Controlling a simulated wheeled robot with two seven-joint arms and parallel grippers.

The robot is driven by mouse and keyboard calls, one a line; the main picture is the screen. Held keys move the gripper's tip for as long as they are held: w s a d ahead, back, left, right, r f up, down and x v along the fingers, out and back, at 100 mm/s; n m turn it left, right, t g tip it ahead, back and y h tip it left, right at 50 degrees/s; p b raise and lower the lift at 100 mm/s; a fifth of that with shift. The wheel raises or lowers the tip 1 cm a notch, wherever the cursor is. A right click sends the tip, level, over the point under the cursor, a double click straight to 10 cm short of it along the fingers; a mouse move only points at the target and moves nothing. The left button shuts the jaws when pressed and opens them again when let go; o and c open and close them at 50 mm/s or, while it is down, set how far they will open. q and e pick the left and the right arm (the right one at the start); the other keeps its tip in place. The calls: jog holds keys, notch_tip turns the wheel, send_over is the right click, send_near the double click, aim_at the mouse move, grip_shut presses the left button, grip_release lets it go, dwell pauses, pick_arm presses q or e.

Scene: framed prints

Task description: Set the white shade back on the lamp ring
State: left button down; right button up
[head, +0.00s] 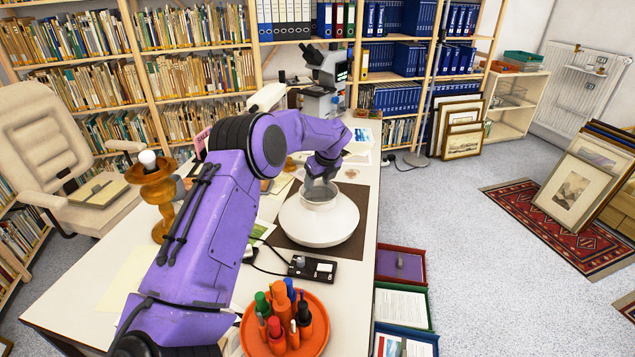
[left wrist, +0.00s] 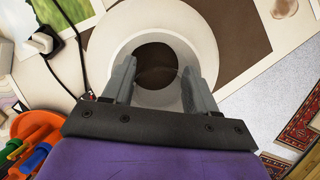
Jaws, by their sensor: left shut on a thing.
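The white shade (head: 318,229) is a broad, low dome with a narrower collar, over the dark mat on the desk. I cannot tell whether its rim touches the mat. My left gripper (head: 321,184) reaches down to the collar and is shut on it. In the left wrist view the two grey fingers of the gripper (left wrist: 160,82) sit on either side of the collar, and the shade (left wrist: 146,30) spreads around a dark opening. The lamp (head: 163,205) stands at the desk's left side, turned in brown wood, with a white bulb (head: 147,160) above its ring (head: 154,173). My right gripper is not seen.
An orange tray (head: 317,340) of pens stands at the front of the desk (head: 95,300). A small black device (head: 312,269) lies near the dark mat (head: 360,195). A microscope (head: 325,75) is at the back. My left arm crosses between lamp and shade.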

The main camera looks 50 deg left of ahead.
pick_arm(q)
jog(key=shift+f, duration=0.85)
jog(key=shift+f, duration=0.2)
jog(key=shift+c, duration=1.6)
grip_release()
jog(key=shift+r, duration=0.1)
